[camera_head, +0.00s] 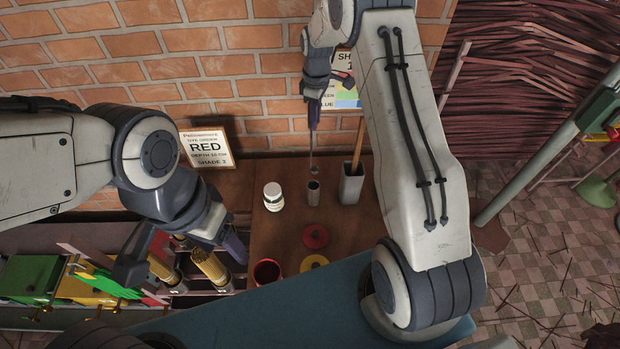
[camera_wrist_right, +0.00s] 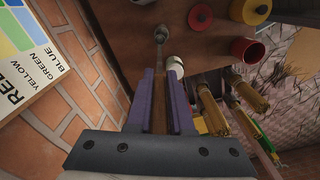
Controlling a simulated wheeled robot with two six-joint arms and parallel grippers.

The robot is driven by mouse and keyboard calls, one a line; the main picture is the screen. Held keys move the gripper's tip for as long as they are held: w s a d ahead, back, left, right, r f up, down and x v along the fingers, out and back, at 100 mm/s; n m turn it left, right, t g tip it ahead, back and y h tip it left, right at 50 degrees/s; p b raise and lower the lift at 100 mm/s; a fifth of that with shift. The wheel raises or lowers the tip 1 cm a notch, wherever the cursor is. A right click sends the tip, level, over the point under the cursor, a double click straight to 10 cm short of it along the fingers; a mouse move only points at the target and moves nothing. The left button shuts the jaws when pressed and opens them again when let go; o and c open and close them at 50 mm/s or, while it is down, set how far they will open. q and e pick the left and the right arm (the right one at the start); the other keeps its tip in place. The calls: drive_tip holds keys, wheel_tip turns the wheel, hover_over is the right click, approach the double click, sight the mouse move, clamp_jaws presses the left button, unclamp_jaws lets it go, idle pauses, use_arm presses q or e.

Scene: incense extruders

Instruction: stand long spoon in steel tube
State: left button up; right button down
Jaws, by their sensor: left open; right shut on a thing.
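The long spoon (camera_head: 311,150) hangs nearly upright from my right gripper (camera_head: 313,115), bowl end down. Its bowl is just above the mouth of the steel tube (camera_head: 313,192), which stands upright on the brown table; I cannot tell whether they touch. In the right wrist view, the spoon's brown handle (camera_wrist_right: 160,118) lies between the purple fingers of my right gripper (camera_wrist_right: 160,100), shut on it. The metal bowl (camera_wrist_right: 160,34) shows past the fingertips; the tube is not clearly distinguishable there. My left gripper (camera_head: 185,262) is open and empty, left of the table.
A white jar (camera_head: 273,197) stands left of the tube. A square metal holder (camera_head: 351,187) with a wooden stick stands to its right. A red lid (camera_head: 315,237), yellow lid (camera_head: 313,262) and red pot (camera_head: 267,271) are nearer. A framed RED card (camera_head: 207,149) leans on the brick wall.

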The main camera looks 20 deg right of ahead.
drive_tip(key=f+b, duration=0.4)
drive_tip(key=f, duration=0.2)
drive_tip(key=f+b, duration=0.4)
drive_tip(key=f, duration=0.3)
drive_tip(key=shift+w+a+f, duration=0.2)
drive_tip(key=shift+f, duration=0.1)
drive_tip(key=shift+f+b, duration=1.4)
drive_tip(key=shift+f, duration=0.6)
drive_tip(key=shift+s+r, duration=0.1)
drive_tip(key=shift+r, duration=0.05)
drive_tip(key=c, duration=1.2)
unclamp_jaws()
drive_tip(key=shift+f, duration=0.25)
drive_tip(key=shift+c, duration=0.2)
drive_tip(key=o, duration=0.4)
drive_tip(key=shift+r, duration=0.1)
